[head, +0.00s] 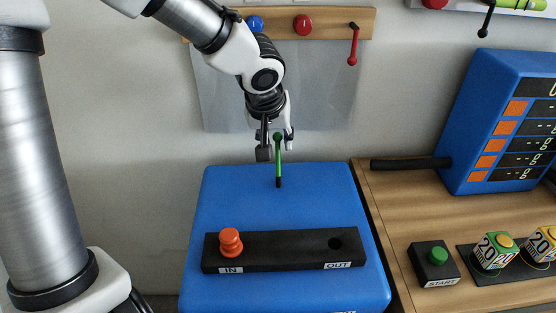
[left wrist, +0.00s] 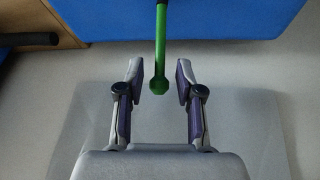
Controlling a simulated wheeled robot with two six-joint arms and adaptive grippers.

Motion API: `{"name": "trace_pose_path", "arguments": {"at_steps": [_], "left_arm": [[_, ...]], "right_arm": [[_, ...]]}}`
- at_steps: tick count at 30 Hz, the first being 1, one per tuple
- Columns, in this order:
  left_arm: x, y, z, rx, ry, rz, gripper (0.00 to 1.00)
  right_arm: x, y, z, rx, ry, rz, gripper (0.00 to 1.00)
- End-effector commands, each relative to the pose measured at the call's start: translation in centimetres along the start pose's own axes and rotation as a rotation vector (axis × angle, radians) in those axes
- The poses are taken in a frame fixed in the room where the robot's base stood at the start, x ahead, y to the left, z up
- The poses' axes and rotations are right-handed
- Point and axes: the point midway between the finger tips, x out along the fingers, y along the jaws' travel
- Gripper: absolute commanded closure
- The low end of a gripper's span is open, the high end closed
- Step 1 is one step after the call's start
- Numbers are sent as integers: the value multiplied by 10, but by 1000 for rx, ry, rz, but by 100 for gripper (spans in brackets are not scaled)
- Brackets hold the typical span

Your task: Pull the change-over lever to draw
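The green lever (head: 279,158) stands up from the back part of the blue box (head: 222,192), with a round knob on top. The lever also shows in the left wrist view (left wrist: 161,40), its knob end lying between the two fingers. My left gripper (head: 276,145) is open around the knob. In the left wrist view the fingers (left wrist: 158,82) stand apart with a gap on each side of the knob, so I see no contact. My right gripper is not in view.
On the blue box a black slotted bar (head: 285,251) holds an orange peg (head: 230,242) at IN; the OUT hole (head: 336,243) is empty. To the right are a START button (head: 438,256) and a blue display panel (head: 505,100). A wall board (head: 335,20) is behind.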

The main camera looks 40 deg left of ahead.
Motion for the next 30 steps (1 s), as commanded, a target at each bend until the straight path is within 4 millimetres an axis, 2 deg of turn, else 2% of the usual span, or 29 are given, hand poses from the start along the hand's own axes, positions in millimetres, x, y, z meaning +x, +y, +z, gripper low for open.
{"name": "trace_pose_path", "arguments": {"at_steps": [1,5,13,14,15,17,23,30], "left_arm": [[12,0,2,1,-1,0,64],[24,0,0,1,-2,0,64],[27,0,0,1,0,0,64],[27,0,0,1,0,0,67],[27,0,0,1,0,0,82],[27,0,0,1,0,0,100],[28,0,0,2,4,-1,100],[24,1,6,19,105,-16,100]], "right_arm": [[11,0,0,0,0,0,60],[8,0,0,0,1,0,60],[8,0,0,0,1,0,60],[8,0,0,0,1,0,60],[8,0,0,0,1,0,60],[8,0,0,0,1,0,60],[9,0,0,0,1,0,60],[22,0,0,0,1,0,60]]}}
